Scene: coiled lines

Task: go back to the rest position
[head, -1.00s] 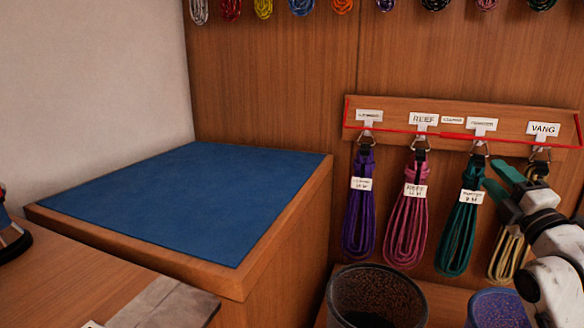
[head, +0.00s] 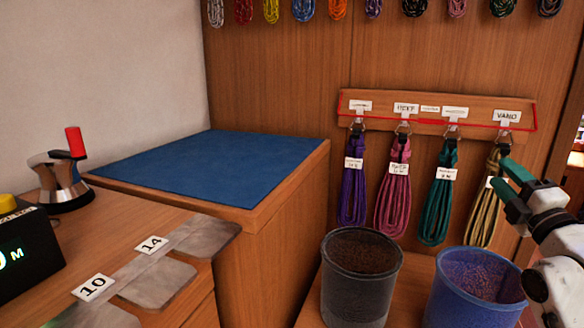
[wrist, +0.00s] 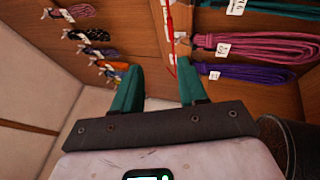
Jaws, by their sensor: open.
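My gripper (head: 512,188) is at the right of the head view, in front of the tan coil at the end of the labelled rail. Its two green fingers also show in the wrist view (wrist: 160,90), spread apart with nothing between them. On the rail (head: 440,112) hang a purple coil (head: 353,195), a pink coil (head: 392,205), a green coil (head: 437,200) and a tan coil (head: 484,210). The gripper partly covers the tan coil's tag. Whether the fingers touch it I cannot tell.
A dark bin (head: 362,285) and a blue bin (head: 475,290) stand below the coils, close to my arm. A blue-topped bench (head: 215,165) is clear. At lower left are a numbered counter (head: 150,215), a device with a red handle (head: 62,180) and a black display (head: 22,255).

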